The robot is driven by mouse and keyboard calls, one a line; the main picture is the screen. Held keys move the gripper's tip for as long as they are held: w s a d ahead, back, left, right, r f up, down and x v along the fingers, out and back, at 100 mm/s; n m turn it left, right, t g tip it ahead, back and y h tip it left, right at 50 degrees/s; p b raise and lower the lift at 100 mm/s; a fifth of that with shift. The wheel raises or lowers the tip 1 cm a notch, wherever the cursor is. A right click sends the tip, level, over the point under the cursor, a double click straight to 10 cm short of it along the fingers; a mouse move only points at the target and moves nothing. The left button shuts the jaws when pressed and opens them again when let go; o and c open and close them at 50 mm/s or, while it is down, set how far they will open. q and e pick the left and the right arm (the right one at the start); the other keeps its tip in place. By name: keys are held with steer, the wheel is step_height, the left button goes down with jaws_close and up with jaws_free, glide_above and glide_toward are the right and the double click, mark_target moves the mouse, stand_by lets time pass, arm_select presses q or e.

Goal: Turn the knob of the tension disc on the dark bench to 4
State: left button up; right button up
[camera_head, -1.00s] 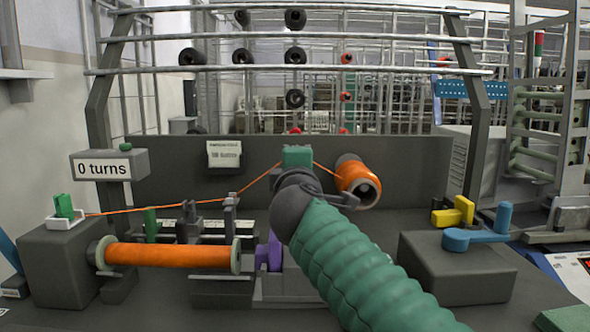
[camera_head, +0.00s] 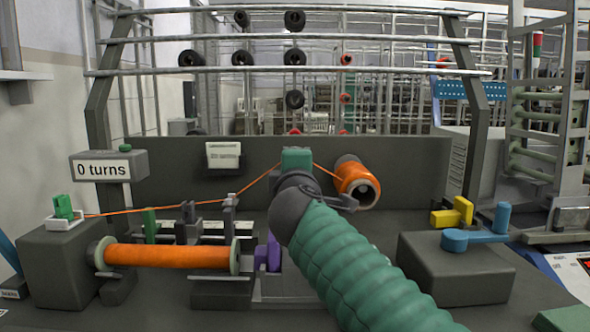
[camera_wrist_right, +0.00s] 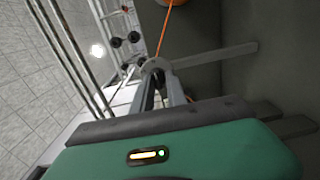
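My right arm's green sleeve rises to a dark wrist joint in the head view. The green body of my right gripper (camera_head: 296,158) sits beyond it, against the dark back panel, and hides the tension disc there. In the right wrist view, pale grey fingers of my right gripper (camera_wrist_right: 158,88) reach to a rounded grey part (camera_wrist_right: 156,66), apparently the tension disc. Whether they grip its knob cannot be told. Orange thread (camera_wrist_right: 167,25) runs up from that part. No knob number is readable. My left gripper is not in view.
An orange supply spool (camera_head: 357,182) is right of my gripper. An orange-wound bobbin (camera_head: 170,255) lies front left, below a "0 turns" counter (camera_head: 101,168). A blue crank (camera_head: 478,238) tops a dark box at right. The thread spans the bench's left half.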

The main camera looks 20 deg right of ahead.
steer(key=shift+d+r, duration=0.1)
steer(key=shift+r, duration=0.25)
step_height(320, 180, up, 5)
steer(key=p, duration=0.4)
steer(key=p+v, duration=0.1)
steer(key=v, duration=1.5)
steer(key=shift+f, duration=0.3)
